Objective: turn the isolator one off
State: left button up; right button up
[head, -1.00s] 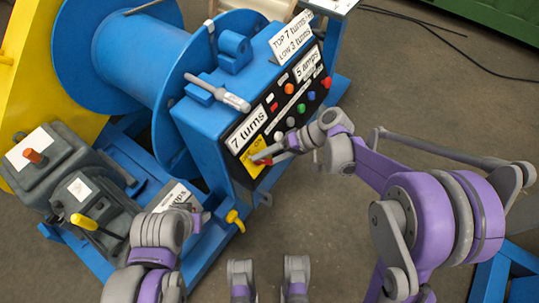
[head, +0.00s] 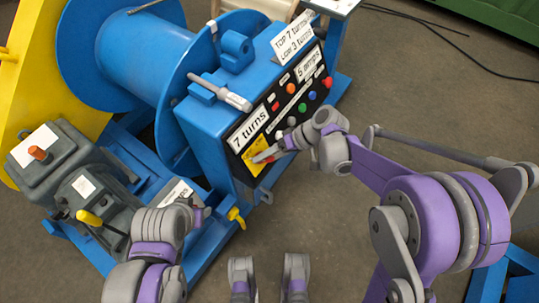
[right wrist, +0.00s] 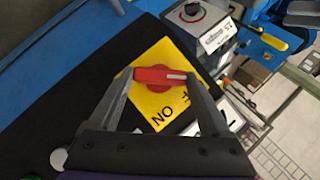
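The isolator is a red handle (right wrist: 160,75) on a yellow plate (right wrist: 158,52) marked ON, with a second label partly hidden by a finger. In the head view the yellow plate (head: 254,167) sits low on the black panel, and my gripper covers most of the handle. My right gripper (head: 267,155) is at the plate. In the right wrist view its spread fingers (right wrist: 159,76) stand at the two ends of the handle, with the handle between them. Whether they press on it is unclear. My left gripper (head: 204,214) is low in the head view, its fingers hardly visible.
The blue cabinet's black panel (head: 268,133) carries several coloured buttons and white labels close above my right gripper. A blue drum (head: 142,55) stands behind it.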

jog(key=shift+o, duration=1.4)
pick_arm(q)
jog(key=shift+r+p, duration=0.85)
jog(key=shift+r, duration=0.1)
pick_arm(e)
jog(key=v, duration=1)
jog(key=shift+d+r, duration=0.25)
jog(key=shift+r, duration=0.1)
pick_arm(q)
notch_tip(320, 180, up, 13)
jog(key=w+p, duration=0.2)
jog(key=p, duration=0.9)
jog(key=shift+f+t, duration=0.2)
jog(key=shift+t, duration=0.1)
pick_arm(e)
jog(key=s+d+r+m+t+h, duration=0.2)
jog(key=s+d+r+h, duration=0.2)
jog(key=s, duration=0.4)
jog(key=s+d+r+m+t+h, duration=0.2)
jog(key=s+d+r+t+h, duration=0.1)
jog(key=s+r, duration=0.4)
jog(key=shift+s+d+r+m+h, duration=0.25)
jog(key=shift+s+d+h, duration=0.2)
jog(key=shift+d+h, duration=0.6)
